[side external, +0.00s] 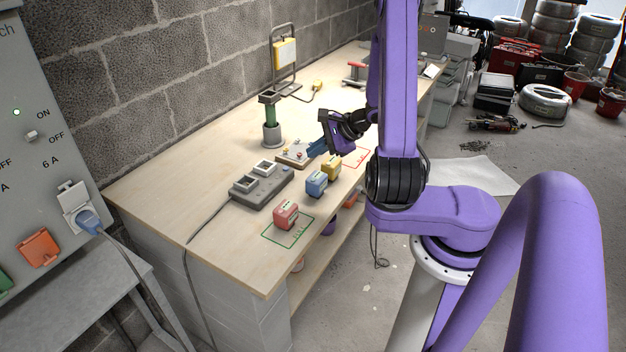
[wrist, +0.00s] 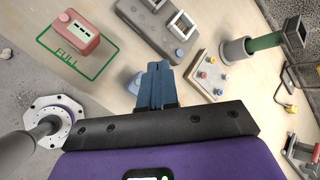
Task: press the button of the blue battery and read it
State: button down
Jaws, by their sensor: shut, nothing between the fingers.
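The blue battery (side external: 316,183) stands upright on the bench between the red battery (side external: 286,214) and the yellow battery (side external: 331,166). In the wrist view only a small part of the blue battery (wrist: 133,84) shows beside my fingers; its button and display are hidden there. In the side view its display is too small to read. My gripper (side external: 316,149) has blue fingers and is shut and empty, apart from the batteries and above the bench behind them. Its fingertips also show in the wrist view (wrist: 158,66). The yellow battery is hidden in the wrist view.
The red battery sits at the green FULL outline (wrist: 50,45). A grey charger (side external: 262,187) with a cable lies beside the batteries. A board with coloured knobs (wrist: 208,76) and a green post in a grey holder (side external: 272,134) are near my gripper. A red outline (side external: 356,157) lies to the right.

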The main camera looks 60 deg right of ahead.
aim_at(316, 182)
jog(key=shift+f, duration=2.95)
jog(key=shift+f, duration=0.1)
jog(key=shift+f, duration=0.3)
jog(key=shift+f, duration=0.4)
dwell(0.3)
dwell(0.4)
jog(key=shift+r, duration=0.85)
jog(key=shift+r, duration=2.5)
